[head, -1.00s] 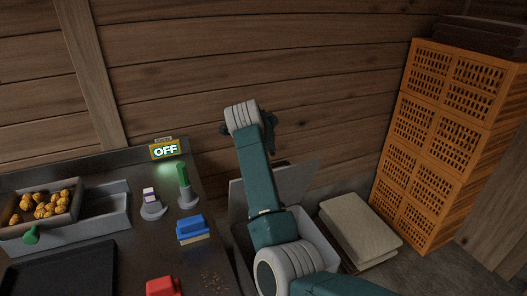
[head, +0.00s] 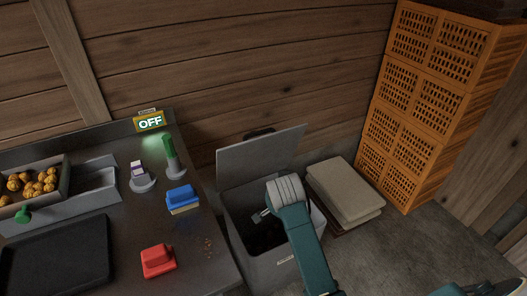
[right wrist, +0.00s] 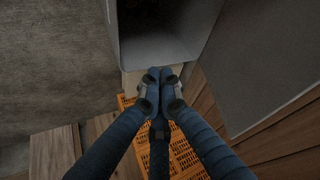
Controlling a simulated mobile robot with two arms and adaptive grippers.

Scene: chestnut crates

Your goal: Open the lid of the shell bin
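The shell bin (head: 276,271) is a grey box on the floor right of the workbench, with a dark inside. Its grey lid (head: 258,157) stands open, raised at the back by the plank wall. My right gripper (head: 260,215) is mostly hidden by its own wrist in the head view, in front of the lid over the bin's opening. In the right wrist view, the fingers of my right gripper (right wrist: 160,74) are together with nothing seen between them. The bin (right wrist: 125,42) is beyond them, and the lid (right wrist: 255,65) is at the right. My left gripper is not in view.
Stacked pale sacks (head: 345,190) and tall orange crates (head: 415,100) stand right of the bin. Floor in front is clear.

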